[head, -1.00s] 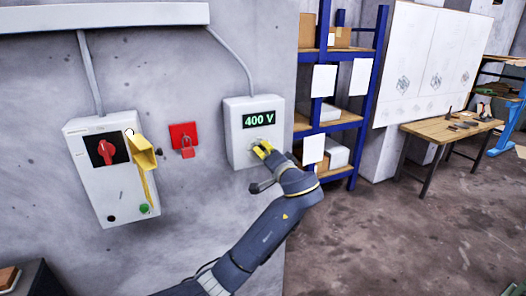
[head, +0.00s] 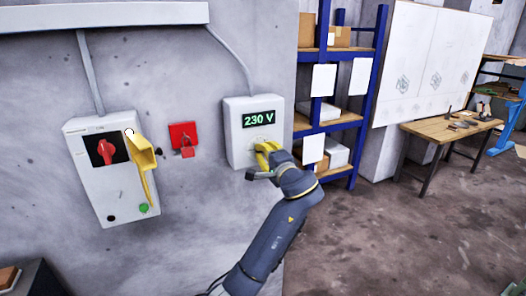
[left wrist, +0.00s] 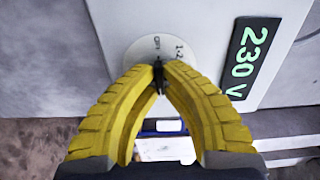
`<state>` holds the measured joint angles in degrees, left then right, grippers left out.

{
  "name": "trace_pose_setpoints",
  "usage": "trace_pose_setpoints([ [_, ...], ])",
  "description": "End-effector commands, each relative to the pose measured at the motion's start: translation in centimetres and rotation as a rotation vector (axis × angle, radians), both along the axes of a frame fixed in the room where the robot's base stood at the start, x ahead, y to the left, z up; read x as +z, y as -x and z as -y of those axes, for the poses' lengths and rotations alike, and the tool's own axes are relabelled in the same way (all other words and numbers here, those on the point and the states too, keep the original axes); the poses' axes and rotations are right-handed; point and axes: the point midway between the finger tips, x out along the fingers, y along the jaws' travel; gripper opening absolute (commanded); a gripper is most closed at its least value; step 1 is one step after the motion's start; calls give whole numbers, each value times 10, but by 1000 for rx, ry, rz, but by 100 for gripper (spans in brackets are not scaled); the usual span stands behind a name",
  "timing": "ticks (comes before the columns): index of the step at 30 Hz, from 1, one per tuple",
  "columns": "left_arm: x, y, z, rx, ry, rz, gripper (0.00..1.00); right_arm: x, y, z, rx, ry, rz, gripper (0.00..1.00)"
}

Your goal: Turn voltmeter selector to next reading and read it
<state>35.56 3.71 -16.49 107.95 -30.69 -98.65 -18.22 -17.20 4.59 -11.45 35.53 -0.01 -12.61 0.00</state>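The voltmeter (head: 238,117) is a pale box on the grey wall. Its display (head: 258,119) reads 230 V in green; the display also shows, turned sideways, in the left wrist view (left wrist: 249,58). The selector (left wrist: 158,74) is a small dark knob on a round white dial (left wrist: 140,54) marked "OFF" and "1-2"; other markings are hidden by the fingers. My left gripper (head: 263,151) is at the selector. In the left wrist view its yellow fingers (left wrist: 158,75) are closed in on the knob, one on each side. My right gripper is not in view.
Left on the wall is a switch box (head: 85,180) with a red rotary switch (head: 105,151) and a yellow hinged piece (head: 143,160). A red padlock plate (head: 183,136) hangs between the boxes. A blue shelf rack (head: 367,100) stands right of the wall.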

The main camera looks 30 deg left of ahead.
Motion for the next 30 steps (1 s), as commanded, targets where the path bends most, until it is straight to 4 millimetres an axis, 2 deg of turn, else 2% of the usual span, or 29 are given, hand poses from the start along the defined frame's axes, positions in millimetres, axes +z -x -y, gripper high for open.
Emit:
trace_pose_setpoints([
  [19, -1, 0, 0, 1, -35, -45, 0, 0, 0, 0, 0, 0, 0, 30],
  [21, -1, 0, 0, 1, -35, -45, 12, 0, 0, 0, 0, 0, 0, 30],
  [25, -1, 0, 0, 0, -35, -44, 28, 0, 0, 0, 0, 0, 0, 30],
  [30, 0, 0, 0, 0, -35, -43, 30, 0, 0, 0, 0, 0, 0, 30],
])
